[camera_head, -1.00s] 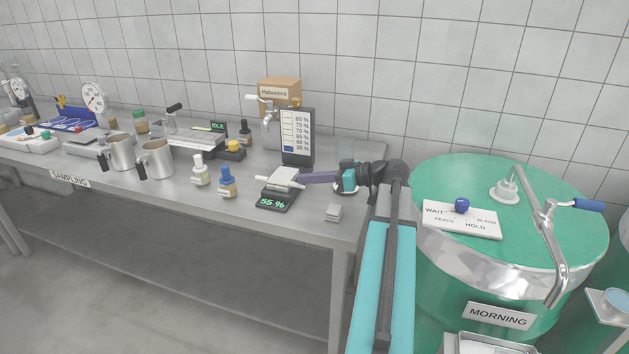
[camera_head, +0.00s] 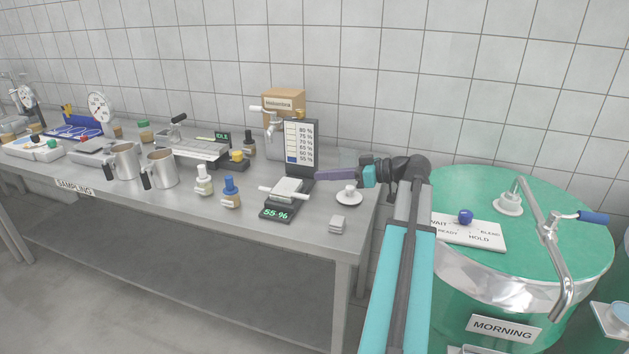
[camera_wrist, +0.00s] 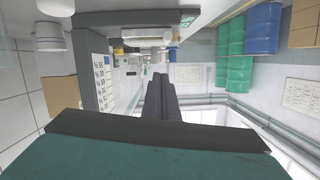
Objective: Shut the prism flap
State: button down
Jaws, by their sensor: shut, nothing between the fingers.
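The refractometer (camera_head: 276,213), a dark block with a green "55 %" display, stands near the bench's front edge in the head view.
A white cup on a saucer (camera_head: 349,197) stands below my gripper. A scale panel (camera_head: 300,147) stands behind the flap. White and blue-capped bottles (camera_head: 231,192) are to its left, a small grey stack (camera_head: 338,224) to its right. A green drum (camera_head: 540,210) is far right.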

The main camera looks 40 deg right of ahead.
jog(key=v, duration=0.6)
dwell(0.5)
